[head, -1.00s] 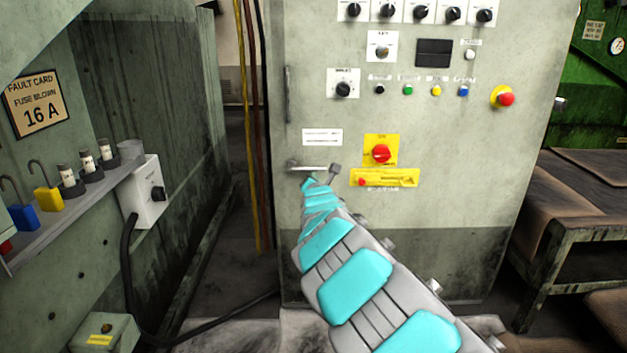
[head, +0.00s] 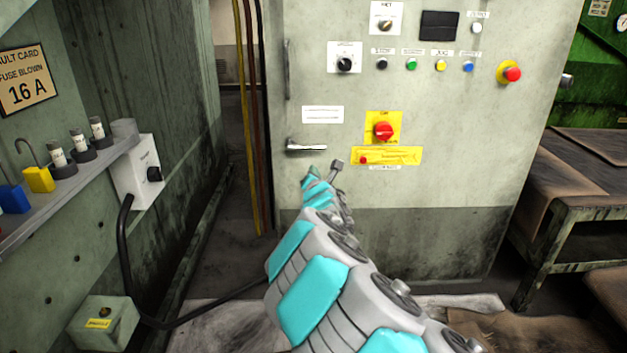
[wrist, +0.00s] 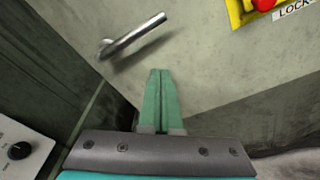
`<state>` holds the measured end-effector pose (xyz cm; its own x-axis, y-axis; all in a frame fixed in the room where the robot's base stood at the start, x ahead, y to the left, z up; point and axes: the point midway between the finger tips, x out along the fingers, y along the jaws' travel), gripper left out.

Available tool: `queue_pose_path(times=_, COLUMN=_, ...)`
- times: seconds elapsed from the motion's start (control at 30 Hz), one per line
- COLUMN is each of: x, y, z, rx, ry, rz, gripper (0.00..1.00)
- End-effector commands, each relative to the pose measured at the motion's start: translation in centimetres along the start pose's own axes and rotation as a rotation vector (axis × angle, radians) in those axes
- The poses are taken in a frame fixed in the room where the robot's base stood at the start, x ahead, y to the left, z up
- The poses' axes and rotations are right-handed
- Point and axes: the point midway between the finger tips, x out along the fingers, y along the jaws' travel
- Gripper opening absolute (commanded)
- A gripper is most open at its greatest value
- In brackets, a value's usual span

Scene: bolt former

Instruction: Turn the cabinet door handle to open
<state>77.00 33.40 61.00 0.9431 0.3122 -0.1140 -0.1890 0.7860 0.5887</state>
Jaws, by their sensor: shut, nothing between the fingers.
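The cabinet door handle (head: 306,146) is a metal lever on the left side of the grey cabinet door (head: 400,225). In the head view it lies close to level. In the wrist view the handle (wrist: 133,36) shows above and left of the fingertips, with a clear gap. My gripper (wrist: 160,72) has its two green fingers together, with nothing between them, and points at the door below the handle. A red rotary switch (head: 383,131) on a yellow plate sits right of the handle.
A shelf (head: 85,178) with fuses and padlocks stands at the left. A grey switch box (head: 140,172) is beside it. A workbench (head: 590,195) is at the right. A black cable (head: 180,318) runs along the floor. The door around the handle is clear.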

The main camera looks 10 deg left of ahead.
Motion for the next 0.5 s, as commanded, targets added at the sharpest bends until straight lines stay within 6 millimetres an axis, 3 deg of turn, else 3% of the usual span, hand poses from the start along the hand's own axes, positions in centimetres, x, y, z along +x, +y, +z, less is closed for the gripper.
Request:
queue_pose_path(times=0.3, x=-4.3, y=0.4, z=-0.1, rx=-0.003, ry=0.001, rz=-0.001, gripper=0.00)
queue_pose_path(times=0.5, x=-5.5, y=0.5, z=-0.3, rx=-0.001, ry=0.002, rz=0.001, gripper=0.00)
